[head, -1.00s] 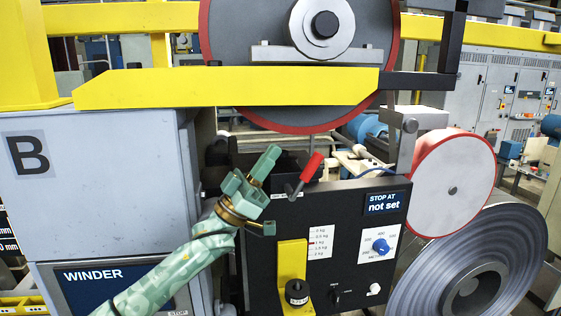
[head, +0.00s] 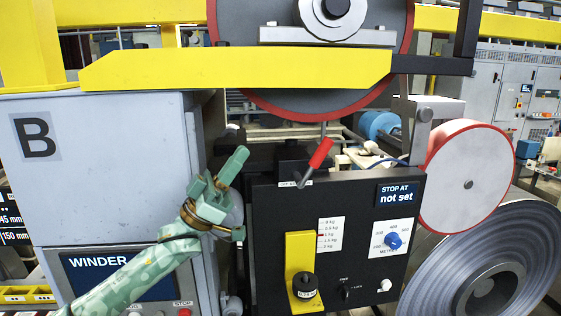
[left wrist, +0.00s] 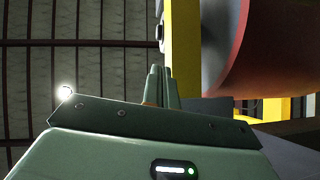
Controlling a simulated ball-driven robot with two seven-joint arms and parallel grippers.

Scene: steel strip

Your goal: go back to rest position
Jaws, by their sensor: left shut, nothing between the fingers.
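My left gripper (head: 236,163) is green and shows in the head view in front of the gap between the grey winder cabinet (head: 105,180) and the black control panel (head: 345,235). Its fingers are shut with nothing between them and point up to the right. It is left of the red-handled lever (head: 320,154) and apart from it. In the left wrist view the closed fingers (left wrist: 158,78) point up beside a yellow bar (left wrist: 183,55). My right gripper is not in view.
A yellow beam (head: 235,68) crosses above the gripper, with a large red-rimmed disc (head: 300,106) behind it. The panel bears a blue knob (head: 393,241), a "not set" display (head: 396,193) and a black weight on a yellow bracket (head: 300,250). A steel coil (head: 530,250) stands at right.

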